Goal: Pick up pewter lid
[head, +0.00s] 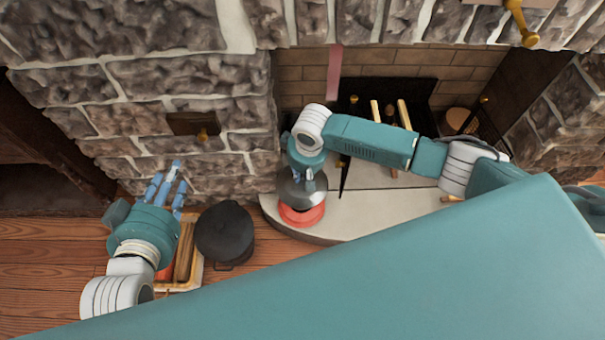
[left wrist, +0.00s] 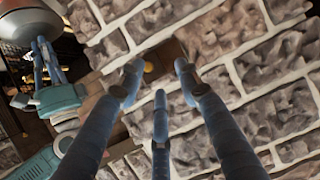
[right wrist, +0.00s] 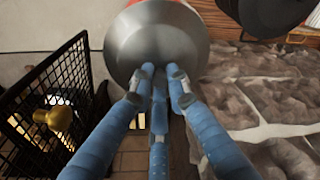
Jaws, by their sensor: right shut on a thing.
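The pewter lid (head: 296,193) is a smooth grey metal dome above a red round object (head: 302,215) by the raised hearth. The lid fills the upper middle of the right wrist view (right wrist: 156,42), and it shows at the top left of the left wrist view (left wrist: 30,24). My right gripper (head: 308,174) is above the lid with its blue fingers closed together on it. I cannot tell whether the lid touches the red object. My left gripper (head: 166,178) is empty, its three fingers spread in front of the stone wall.
A black lidded pot (head: 225,233) stands on the wood floor beside a tray of logs (head: 188,262). The pale hearth slab (head: 375,210) is partly hidden by my right arm. A black mesh screen (right wrist: 48,100) stands close to my right gripper.

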